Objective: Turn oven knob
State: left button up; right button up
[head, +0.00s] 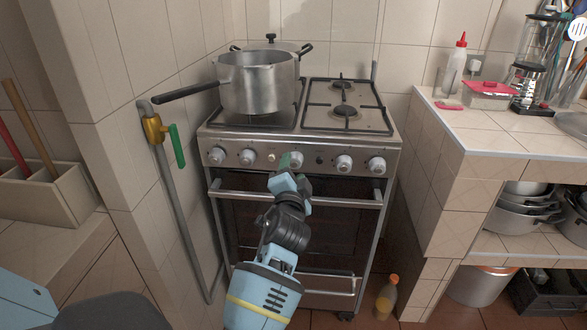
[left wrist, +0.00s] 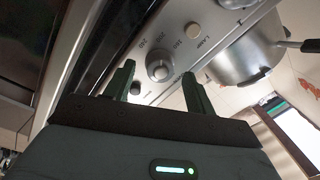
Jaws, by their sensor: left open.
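The stove (head: 300,135) stands against the tiled wall, with a row of silver knobs along its front panel. The fingers are open, one on each side, with visible gaps. I cannot tell how far the tips are from the panel. My right gripper is out of view.
A large pot (head: 257,85) sits on the left burners, its dark handle pointing left. The oven door handle (head: 340,201) crosses below the knobs. A gas pipe with a green valve lever (head: 176,146) runs at the left. A tiled counter (head: 510,130) stands right.

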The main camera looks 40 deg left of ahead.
pick_arm(q)
jog(key=v, duration=0.6)
jog(key=shift+s, duration=0.15)
jog(key=shift+d, duration=0.1)
grip_shut()
dwell(1.5)
